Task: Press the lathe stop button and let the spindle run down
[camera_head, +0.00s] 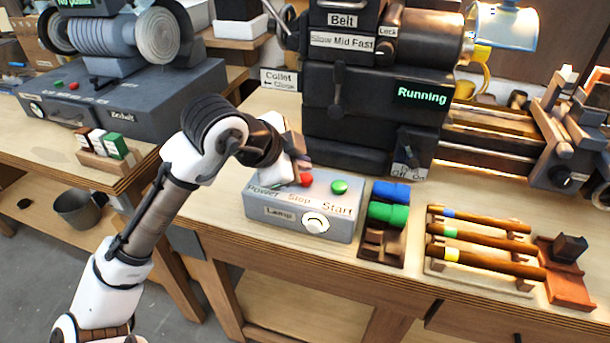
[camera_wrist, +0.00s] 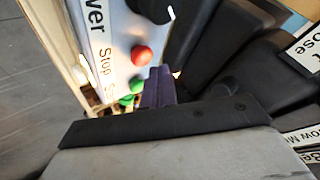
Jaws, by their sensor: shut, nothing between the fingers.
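The grey control box (camera_head: 262,213) sits on the bench in front of the lathe (camera_head: 345,105), with the labels Power, Stop and Start on its sloped top. The red stop button (camera_head: 306,180) is on that top, left of the green start button (camera_head: 339,187). In the wrist view the red button (camera_wrist: 141,56) is clear, just beyond the fingertips. My gripper (camera_head: 301,172) is shut and empty, close above and behind the stop button; I cannot tell whether it touches. A lathe display (camera_head: 422,95) reads "Running" in green.
A holder with blue and green blocks (camera_head: 389,205) stands right of the box, then a rack of wooden rods (camera_head: 480,250). The lathe's dark front rises close behind my gripper. A second grey machine (camera_head: 125,95) stands at the left.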

